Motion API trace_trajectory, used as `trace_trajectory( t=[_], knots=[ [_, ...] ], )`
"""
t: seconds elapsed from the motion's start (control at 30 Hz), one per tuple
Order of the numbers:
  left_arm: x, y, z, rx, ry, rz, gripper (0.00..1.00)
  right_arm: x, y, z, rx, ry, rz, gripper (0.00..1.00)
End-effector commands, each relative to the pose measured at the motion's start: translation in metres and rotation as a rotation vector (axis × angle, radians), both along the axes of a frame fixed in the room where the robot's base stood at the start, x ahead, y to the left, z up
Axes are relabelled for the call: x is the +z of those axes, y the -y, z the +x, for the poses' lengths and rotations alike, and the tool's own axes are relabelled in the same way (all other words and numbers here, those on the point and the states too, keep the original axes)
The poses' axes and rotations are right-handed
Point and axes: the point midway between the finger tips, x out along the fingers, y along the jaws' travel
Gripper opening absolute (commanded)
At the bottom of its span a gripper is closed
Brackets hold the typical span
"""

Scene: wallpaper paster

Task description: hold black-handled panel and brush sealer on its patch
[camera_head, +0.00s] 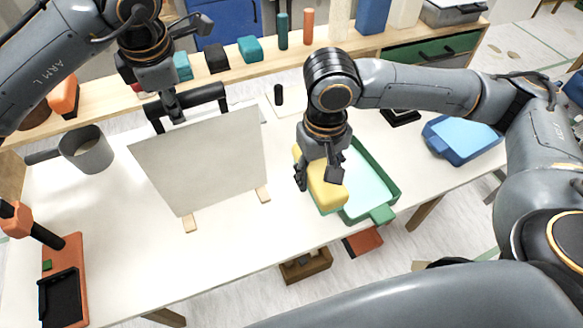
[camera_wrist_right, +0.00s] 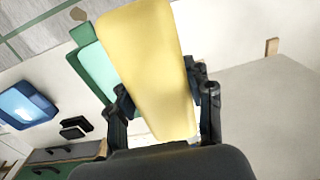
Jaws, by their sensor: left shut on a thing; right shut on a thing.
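The off-white panel (camera_head: 205,160) stands tilted on small wooden feet on the white table, with a black handle (camera_head: 207,95) along its top edge. My left gripper (camera_head: 175,108) is shut on the black handle. My right gripper (camera_head: 318,172) is shut on a yellow block-shaped tool (camera_head: 328,193), which is over the left side of the green tray (camera_head: 391,182) of pale turquoise liquid. The yellow tool fills the middle of the right wrist view (camera_wrist_right: 150,65), between both fingers; the panel (camera_wrist_right: 270,115) is at its right. No distinct patch shows on the panel's visible face.
A grey pot (camera_head: 88,150) stands left of the panel. An orange and black tool stand (camera_head: 65,285) is at the front left. A blue tray (camera_head: 465,138) lies at the right. A wooden shelf (camera_head: 290,62) with several items runs behind. The table's front middle is clear.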

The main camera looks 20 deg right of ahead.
Motion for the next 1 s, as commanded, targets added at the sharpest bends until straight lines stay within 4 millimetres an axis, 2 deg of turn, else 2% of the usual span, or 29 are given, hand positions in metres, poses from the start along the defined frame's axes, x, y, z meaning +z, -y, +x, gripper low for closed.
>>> trace_trajectory(
  t=[0.47,0.57,0.67,0.8,1.0],
  knots=[
    [-0.004,0.0,-0.002,-0.002,-0.008,0.004,0.0,-0.003,0.001,0.002,-0.001,0.007,0.0,0.19],
    [-0.004,0.0,-0.002,-0.002,-0.008,0.004,0.0,-0.015,0.004,0.011,0.001,0.033,-0.001,0.19],
    [-0.004,0.0,-0.002,-0.002,-0.008,0.004,0.0,-0.035,0.009,0.027,0.005,0.099,-0.001,0.19],
    [-0.004,0.0,-0.002,-0.002,-0.009,0.005,0.0,-0.066,0.015,0.054,0.008,0.256,0.001,0.19],
    [-0.004,0.0,-0.002,-0.002,-0.009,0.005,0.0,-0.089,0.015,0.077,-0.018,0.502,-0.003,0.19]
  ],
)
